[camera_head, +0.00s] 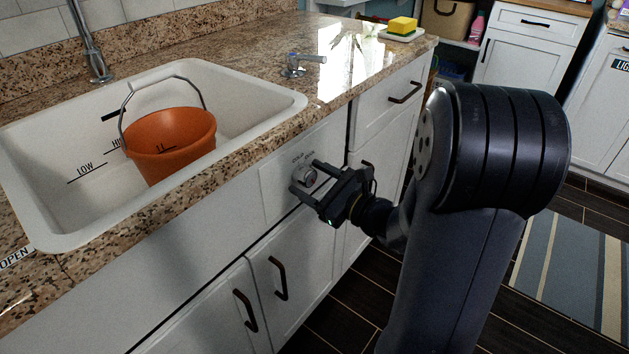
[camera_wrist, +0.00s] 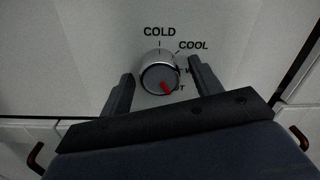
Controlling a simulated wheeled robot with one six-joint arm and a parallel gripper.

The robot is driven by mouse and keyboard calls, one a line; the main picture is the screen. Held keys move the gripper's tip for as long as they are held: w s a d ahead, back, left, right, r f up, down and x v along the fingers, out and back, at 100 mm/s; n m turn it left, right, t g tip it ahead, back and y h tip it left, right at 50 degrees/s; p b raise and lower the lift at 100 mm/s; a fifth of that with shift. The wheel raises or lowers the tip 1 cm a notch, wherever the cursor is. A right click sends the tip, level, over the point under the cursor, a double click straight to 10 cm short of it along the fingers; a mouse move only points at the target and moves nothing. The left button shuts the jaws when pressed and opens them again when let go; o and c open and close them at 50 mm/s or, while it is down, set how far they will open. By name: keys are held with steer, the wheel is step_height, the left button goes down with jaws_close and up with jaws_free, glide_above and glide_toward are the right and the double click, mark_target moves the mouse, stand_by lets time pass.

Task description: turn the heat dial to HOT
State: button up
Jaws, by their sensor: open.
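The heat dial (camera_wrist: 160,76) is a round silver knob on a white panel (camera_head: 276,180) on the cabinet front below the sink. It also shows in the head view (camera_head: 304,177). Its red pointer mark is at the lower right, beside a label ending in "T" that is partly covered. COLD and COOL are printed above and to the upper right; another label on the right is mostly hidden by a finger. My gripper (camera_wrist: 160,83) is open, with one finger on each side of the dial. I cannot tell whether the fingers touch it.
An orange bucket (camera_head: 172,140) with a raised handle stands in the white sink (camera_head: 250,90). A lever tap (camera_head: 300,64) and a yellow sponge (camera_head: 403,25) are on the granite counter. Dark cabinet handles (camera_head: 245,310) stick out below the panel.

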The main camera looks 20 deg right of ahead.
steer(key=shift+s+d, duration=0.1)
steer(key=p+v, duration=0.1)
steer(key=v, duration=0.9)
steer(key=shift+s, duration=0.25)
steer(key=shift+w+d, duration=0.1)
steer(key=shift+w, duration=0.05)
steer(key=shift+b+x, duration=0.5)
steer(key=shift+x, duration=4.8)
